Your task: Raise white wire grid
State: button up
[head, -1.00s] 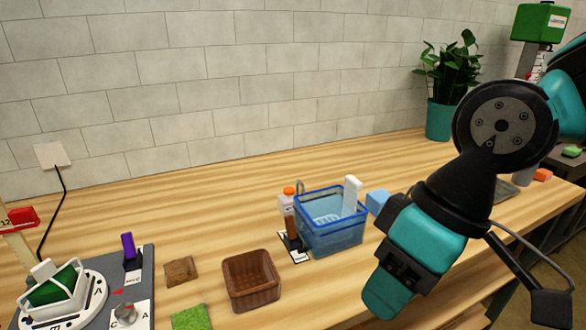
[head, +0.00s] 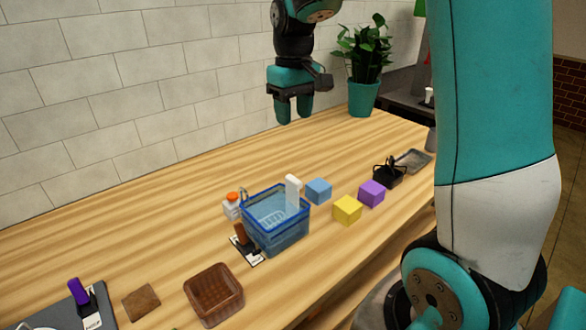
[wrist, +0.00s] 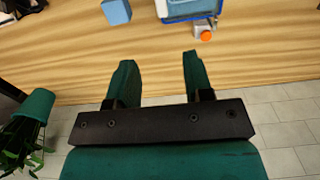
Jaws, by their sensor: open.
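The white wire grid (head: 270,217) shows faintly inside the clear blue basin (head: 281,239), low down; its details are too small to tell. A white upright block like a handle (head: 293,192) stands at the basin's right side. My gripper (head: 294,113) is open and empty, high above the back of the table, behind the basin and near the plant. In the wrist view my two fingers (wrist: 158,62) are apart with bare wood between them. The basin's edge (wrist: 190,18) shows at the top of that view, beyond the fingertips; the grid cannot be made out there.
A bottle with an orange cap (head: 232,205) stands close behind the basin. Blue (head: 319,191), yellow (head: 347,210) and purple (head: 371,193) blocks lie to its right, a brown basket (head: 213,294) to its front left. A potted plant (head: 364,97) stands at the back.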

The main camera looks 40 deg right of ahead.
aim_at(294, 178)
notch_tip(294, 178, down, 16)
jog(key=shift+s+a+f+p, duration=0.1)
jog(key=shift+f+p, duration=0.1)
jog(key=shift+p, duration=0.85)
grip_shut()
jog(key=shift+r, duration=0.15)
